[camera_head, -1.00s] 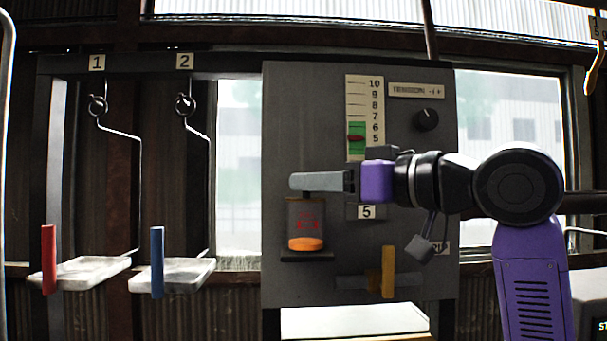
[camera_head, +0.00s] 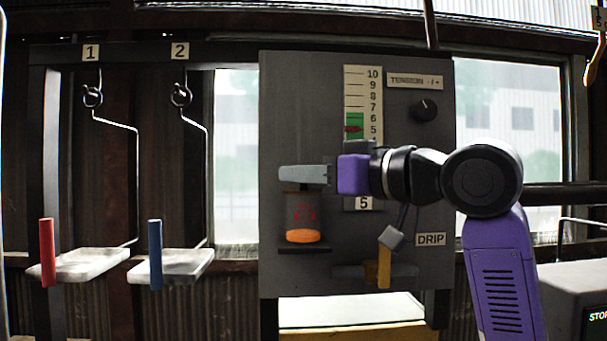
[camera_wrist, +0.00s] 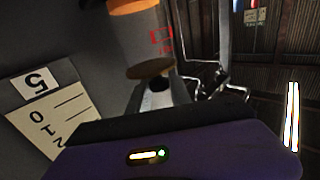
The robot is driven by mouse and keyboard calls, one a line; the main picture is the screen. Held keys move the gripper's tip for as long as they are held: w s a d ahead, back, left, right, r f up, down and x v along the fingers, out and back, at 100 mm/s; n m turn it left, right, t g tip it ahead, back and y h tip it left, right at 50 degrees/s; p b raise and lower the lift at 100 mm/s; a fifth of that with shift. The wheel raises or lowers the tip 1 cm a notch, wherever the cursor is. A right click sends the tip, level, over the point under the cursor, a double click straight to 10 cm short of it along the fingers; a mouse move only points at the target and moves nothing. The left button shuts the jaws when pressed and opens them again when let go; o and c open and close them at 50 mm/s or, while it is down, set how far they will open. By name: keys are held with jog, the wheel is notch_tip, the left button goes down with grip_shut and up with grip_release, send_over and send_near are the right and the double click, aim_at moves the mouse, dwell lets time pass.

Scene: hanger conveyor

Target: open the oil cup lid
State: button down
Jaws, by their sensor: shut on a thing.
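The oil cup (camera_head: 303,215) is a clear cup with orange oil at its bottom and red markings, on a small ledge at the panel's left side. Its brown lid (camera_head: 298,187) shows as a thin strip at the cup's top. My gripper (camera_head: 303,178) comes from the right, its grey fingers level just over the cup, shut on the lid. In the wrist view the lid (camera_wrist: 150,69) is a brown disc by the fingertips, with the cup (camera_wrist: 143,38) beyond it, upside down. The fingers hide part of the lid; I cannot tell whether it is raised.
The grey panel (camera_head: 280,120) carries a tension scale (camera_head: 363,90), a black knob (camera_head: 426,110), a DRIP label (camera_head: 431,240) and a yellow lever (camera_head: 384,270) below my arm. Two hangers with white trays (camera_head: 95,264) (camera_head: 178,267) hang at the left. A grey box (camera_head: 578,300) stands lower right.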

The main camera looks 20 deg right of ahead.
aim_at(287, 191)
jog(key=shift+r, duration=0.1)
jog(key=shift+a+r+n+g+h, duration=0.3)
jog(key=shift+n+g+h, duration=0.2)
jog(key=shift+n, duration=0.2)
jog(key=shift+w+a+r+n+g+h, duration=0.15)
jog(key=shift+a+r+n+g+h, duration=0.2)
jog(key=shift+n+g+h, duration=0.35)
jog(key=shift+w+a+r+n+g+h, duration=0.15)
jog(key=shift+a+n+g+h, duration=0.4)
jog(key=shift+n+g+h, duration=0.2)
jog(key=a+n+g+h, duration=0.1)
jog(key=n+h, duration=0.1)
jog(key=h, duration=0.1)
jog(key=w+a+n+g+h, duration=0.1)
jog(key=h, duration=0.1)
jog(key=shift+a+f+n+g, duration=0.2)
jog(key=shift+a+n+g, duration=0.05)
jog(key=shift+a+g, duration=0.1)
jog(key=shift+w+a+f+n+g+h, duration=0.1)
jog(key=shift+a+f+n+g+h, duration=0.15)
jog(key=shift+h, duration=0.3)
jog(key=shift+w+a+f+n+g+h, duration=0.1)
jog(key=shift+a+n+g+h, duration=0.1)
jog(key=shift+n+h, duration=0.25)
